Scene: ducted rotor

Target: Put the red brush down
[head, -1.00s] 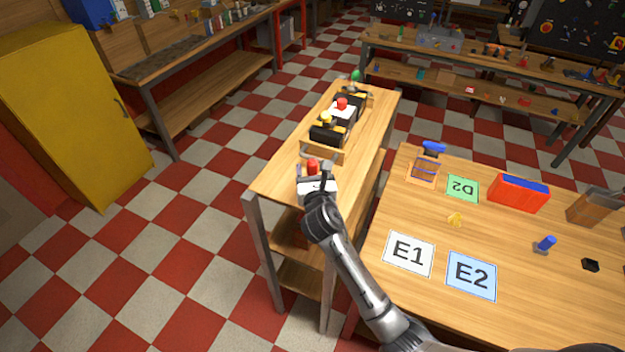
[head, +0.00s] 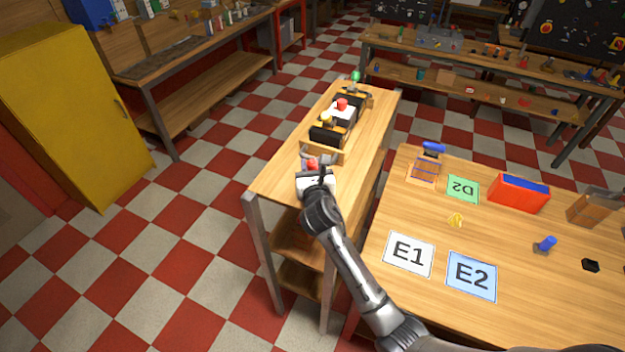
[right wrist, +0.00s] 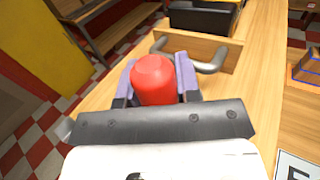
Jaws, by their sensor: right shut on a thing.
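The red brush (right wrist: 154,80) shows in the right wrist view as a rounded red piece between the two finger pads of my right gripper (right wrist: 153,84). Its lower part is hidden by the gripper body. In the head view the red brush (head: 311,163) is a small red spot at the tip of my right gripper (head: 314,170), over the near end of the narrow wooden bench (head: 275,178). The right gripper is shut on the brush. I cannot tell whether the brush touches the bench top. My left gripper is not in view.
A table with cards E1 (head: 408,254), E2 (head: 472,275) and D2 (head: 462,189) stands to the right. The bench's near left corner is bare.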

